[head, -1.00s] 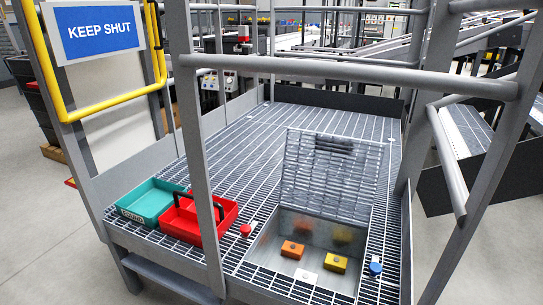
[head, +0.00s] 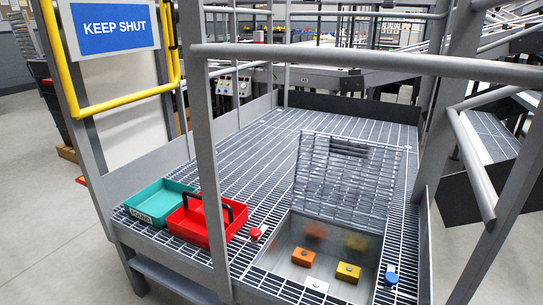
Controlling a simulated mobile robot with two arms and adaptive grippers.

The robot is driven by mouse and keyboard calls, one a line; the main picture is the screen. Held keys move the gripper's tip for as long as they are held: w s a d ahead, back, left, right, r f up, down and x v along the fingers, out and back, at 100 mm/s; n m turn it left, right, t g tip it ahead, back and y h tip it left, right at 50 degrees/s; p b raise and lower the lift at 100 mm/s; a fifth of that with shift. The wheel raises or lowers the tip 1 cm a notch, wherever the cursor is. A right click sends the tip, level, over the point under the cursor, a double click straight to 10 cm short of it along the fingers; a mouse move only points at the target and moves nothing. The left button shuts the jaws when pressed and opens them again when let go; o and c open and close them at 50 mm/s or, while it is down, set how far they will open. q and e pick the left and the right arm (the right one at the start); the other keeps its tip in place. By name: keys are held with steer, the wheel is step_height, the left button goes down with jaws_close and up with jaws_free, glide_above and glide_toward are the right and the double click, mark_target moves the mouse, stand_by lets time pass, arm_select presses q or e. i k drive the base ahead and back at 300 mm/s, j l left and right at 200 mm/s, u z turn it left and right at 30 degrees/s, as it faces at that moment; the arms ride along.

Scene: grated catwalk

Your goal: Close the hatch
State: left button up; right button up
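The hatch lid (head: 345,178) is a grey grated panel. It stands raised at the back edge of a square metal box (head: 330,240) set into the catwalk floor. A red-topped fitting (head: 257,233) is at the left of the opening and a blue one (head: 391,277) at the right. Neither of my grippers is in view.
A teal tray (head: 160,203) and a red tote with a black handle (head: 205,220) stand left of the hatch. Grey railings (head: 370,64) and posts cross in front. A yellow gate (head: 118,106) with a "KEEP SHUT" sign (head: 113,27) is at left. The grating behind the lid is clear.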

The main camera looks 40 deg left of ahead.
mark_target(346, 148)
steer(key=i+u, duration=0.15)
steer(key=u, duration=0.25)
steer(key=i+l+u, duration=0.1)
steer(key=u, duration=0.3)
steer(key=i+l+u, duration=0.1)
steer(key=u, duration=0.3)
steer(key=i+l, duration=0.05)
